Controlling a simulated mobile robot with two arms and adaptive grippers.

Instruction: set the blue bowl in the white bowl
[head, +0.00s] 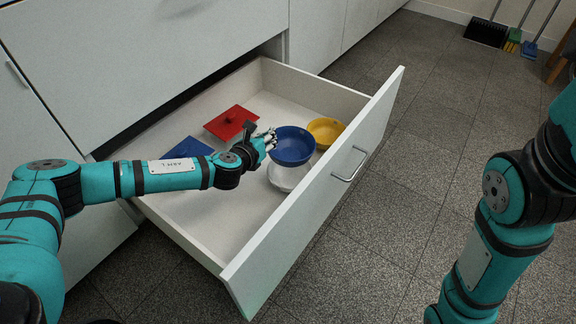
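The blue bowl (293,148) is upright above the white bowl (288,178) inside the open drawer, in the head view. It hides the far part and most of the opening of the white bowl, so I cannot tell whether the two touch. My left gripper (271,139) is at the left rim of the blue bowl and looks shut on it; its fingertips are small in the picture. The white bowl stands on the drawer floor near the drawer front. My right gripper is out of the picture; only my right arm shows at the right.
The drawer (221,219) also holds a yellow bowl (327,130) just right of the blue one, a red lidded item (230,122) and a blue item (187,148) behind my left arm. The drawer front (318,200) rises close beside the bowls. Brushes (512,42) stand far off.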

